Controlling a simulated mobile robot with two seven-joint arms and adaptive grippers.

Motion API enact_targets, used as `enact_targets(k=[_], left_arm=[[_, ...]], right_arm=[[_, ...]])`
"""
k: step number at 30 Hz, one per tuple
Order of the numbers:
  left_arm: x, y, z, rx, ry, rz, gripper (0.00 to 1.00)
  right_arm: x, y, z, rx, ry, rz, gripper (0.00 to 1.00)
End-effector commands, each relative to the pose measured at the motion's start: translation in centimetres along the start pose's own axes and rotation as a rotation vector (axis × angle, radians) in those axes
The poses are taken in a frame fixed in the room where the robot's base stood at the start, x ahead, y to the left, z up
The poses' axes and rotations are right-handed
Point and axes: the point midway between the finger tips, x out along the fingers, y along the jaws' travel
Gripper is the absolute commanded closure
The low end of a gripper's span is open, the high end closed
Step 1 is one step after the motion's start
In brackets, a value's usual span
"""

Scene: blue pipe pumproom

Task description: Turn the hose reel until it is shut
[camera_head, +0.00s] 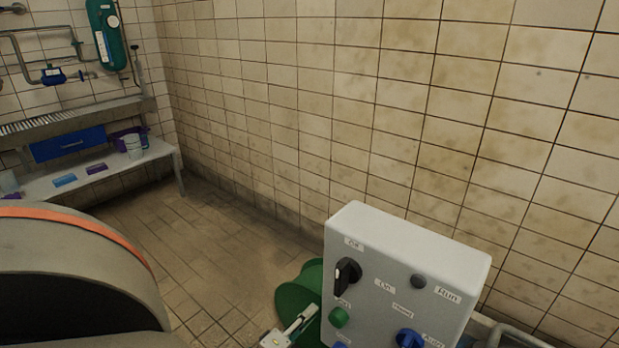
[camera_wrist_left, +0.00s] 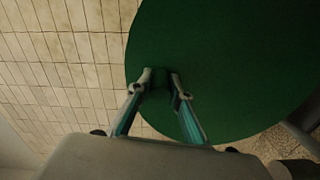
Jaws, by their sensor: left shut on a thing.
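The hose reel (camera_head: 293,296) is a green disc low in the head view, partly hidden behind the grey control box. In the left wrist view the reel (camera_wrist_left: 225,60) fills much of the picture as a large dark green disc. My left gripper (camera_head: 303,322) reaches the reel beside the control box. In the left wrist view the fingers of my left gripper (camera_wrist_left: 160,80) are on either side of a small dark green part on the disc's face, shut on it. My right gripper is in neither view.
The grey control box (camera_head: 400,270) with black, green and blue knobs stands close to the reel on its right. A tiled wall (camera_head: 350,100) rises behind. A bench (camera_head: 165,150) with a bucket and a blue drawer is at the far left. Floor between is clear.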

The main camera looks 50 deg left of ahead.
Motion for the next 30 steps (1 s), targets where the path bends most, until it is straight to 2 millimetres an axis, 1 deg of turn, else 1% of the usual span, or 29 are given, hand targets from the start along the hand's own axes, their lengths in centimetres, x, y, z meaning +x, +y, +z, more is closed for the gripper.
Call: enact_targets(k=[1,5,6,8,17,20,23,25,30], left_arm=[[0.0,-0.1,-0.6,0.000,0.009,-0.001,1.00],[0.0,-0.1,-0.7,0.001,0.010,-0.001,1.00],[0.0,-0.1,-0.7,0.001,0.011,-0.001,0.78],[0.0,-0.1,-0.7,0.002,0.010,-0.002,0.64],[0.0,-0.1,-0.4,0.002,0.006,-0.001,0.64],[-0.3,-0.1,-0.3,0.001,0.005,-0.002,0.64],[-1.3,-0.2,-0.3,0.002,0.004,-0.003,0.64],[-2.5,-0.2,-0.3,0.002,0.004,-0.004,0.64],[-6.1,-0.2,-0.3,0.001,0.005,-0.005,0.64]], right_arm=[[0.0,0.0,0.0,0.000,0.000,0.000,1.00],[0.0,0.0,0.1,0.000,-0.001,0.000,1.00],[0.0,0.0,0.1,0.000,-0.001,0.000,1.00],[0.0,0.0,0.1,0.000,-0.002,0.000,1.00],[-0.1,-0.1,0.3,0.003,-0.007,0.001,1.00],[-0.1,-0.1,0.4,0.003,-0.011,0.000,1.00],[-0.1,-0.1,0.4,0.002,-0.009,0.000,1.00],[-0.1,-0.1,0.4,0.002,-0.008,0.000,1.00],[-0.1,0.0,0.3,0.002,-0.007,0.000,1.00]])
